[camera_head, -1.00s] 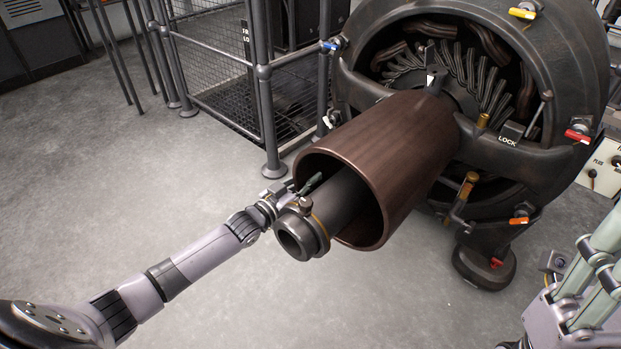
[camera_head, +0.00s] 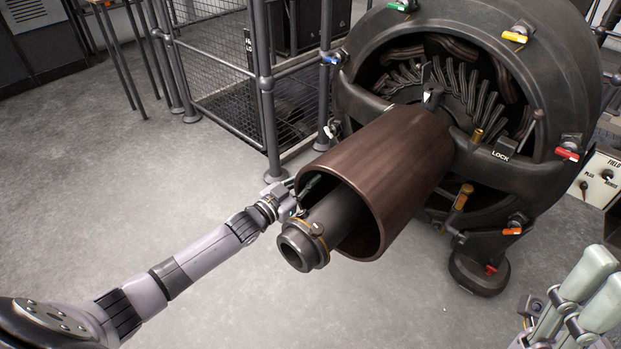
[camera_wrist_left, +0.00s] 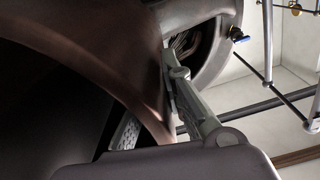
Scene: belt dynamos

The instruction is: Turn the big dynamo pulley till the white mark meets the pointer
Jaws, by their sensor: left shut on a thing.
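The big brown pulley (camera_head: 400,170) is a wide drum on a dark shaft (camera_head: 305,240), in front of the round dynamo housing (camera_head: 555,95). My left gripper (camera_head: 299,191) is shut on the left part of the pulley's near rim. In the left wrist view, a grey finger (camera_wrist_left: 190,100) lies against the brown rim (camera_wrist_left: 125,75). A small white patch (camera_head: 427,97) shows by a dark upright piece at the pulley's far edge. I cannot tell whether it is the mark or the pointer's tip. My right gripper (camera_head: 598,285) is partly in view at the lower right, apart from the pulley.
A mesh cage (camera_head: 225,75) with grey posts stands behind, left of the dynamo. A control panel (camera_head: 602,175) is at the right edge. The floor at left is clear.

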